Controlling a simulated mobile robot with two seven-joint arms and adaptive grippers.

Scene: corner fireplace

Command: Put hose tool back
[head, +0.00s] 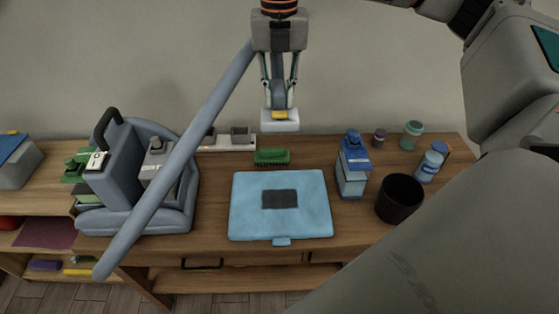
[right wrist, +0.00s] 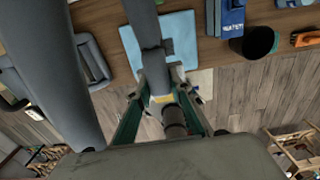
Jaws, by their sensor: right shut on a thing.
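The grey-blue cleaner (head: 118,178) stands at the left of the wooden table, with a dark handle on top. A long grey-blue hose (head: 185,148) runs slantwise in front of it, up to my right gripper (head: 279,92). Where the hose joins the cleaner cannot be told. My right gripper is shut on the hose tool, whose pale head (head: 280,124) with a yellow patch hangs below the fingers, apparently above the table. In the right wrist view, the grey tool (right wrist: 154,72) sits between the fingers, with thick grey tubes beside it. My left gripper is not in view.
On the table (head: 215,218) lie a light-blue folded mat (head: 245,208) and a green brush (head: 272,156). A blue bottle (head: 352,178), a black cup (head: 399,198) and several small jars stand right. A pale power strip (head: 229,143) lies behind. The wall is close behind.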

